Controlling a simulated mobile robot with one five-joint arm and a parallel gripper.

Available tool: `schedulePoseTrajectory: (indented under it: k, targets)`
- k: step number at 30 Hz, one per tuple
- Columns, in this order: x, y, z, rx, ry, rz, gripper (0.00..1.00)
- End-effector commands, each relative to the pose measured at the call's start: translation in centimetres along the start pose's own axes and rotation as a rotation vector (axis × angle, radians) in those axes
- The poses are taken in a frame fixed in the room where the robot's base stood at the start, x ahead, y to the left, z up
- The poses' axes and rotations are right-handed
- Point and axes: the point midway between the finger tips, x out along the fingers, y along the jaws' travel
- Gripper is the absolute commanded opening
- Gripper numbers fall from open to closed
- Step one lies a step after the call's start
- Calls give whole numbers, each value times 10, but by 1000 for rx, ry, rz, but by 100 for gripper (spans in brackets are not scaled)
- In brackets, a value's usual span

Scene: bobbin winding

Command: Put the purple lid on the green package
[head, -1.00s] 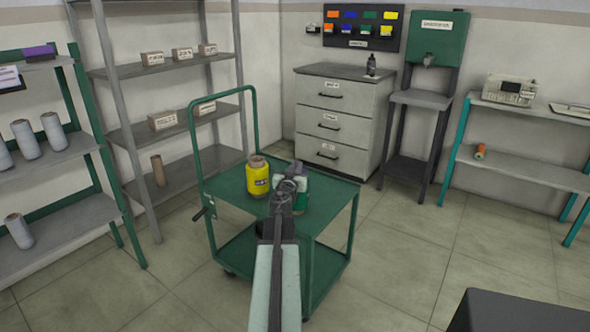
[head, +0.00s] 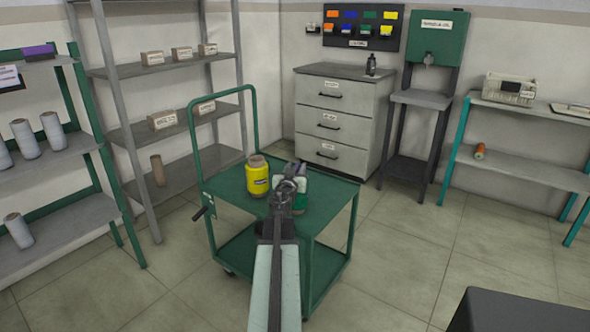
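My gripper (head: 289,178) is over the green cart, in front of a green container (head: 303,194) that looks like the green package. The arm and gripper hide much of that container, and a pale grey part shows at its top. I cannot tell whether the gripper touches it, or whether the fingers are open or shut. No purple lid can be made out for sure. A flat purple item (head: 38,51) lies on the top shelf of the green rack at the far left, too small to name.
A yellow jar (head: 257,178) with a brown top stands on the green cart (head: 228,184), left of my gripper. Shelves with cones and boxes stand at left. A drawer cabinet (head: 336,120) and a teal-legged bench (head: 515,163) stand behind.

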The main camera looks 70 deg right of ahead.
Motion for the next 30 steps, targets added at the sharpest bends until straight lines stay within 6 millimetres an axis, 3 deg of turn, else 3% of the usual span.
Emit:
schedulePoseTrajectory:
  k: [12, 26, 28, 30]
  targets:
    - [-70, -4, 0, 0, 0, 3, 37]
    - [-75, -10, 0, 0, -1, -2, 37]
    - [-78, -20, 2, -1, -7, -2, 37]
    - [-87, -47, 7, -4, -31, -2, 37]
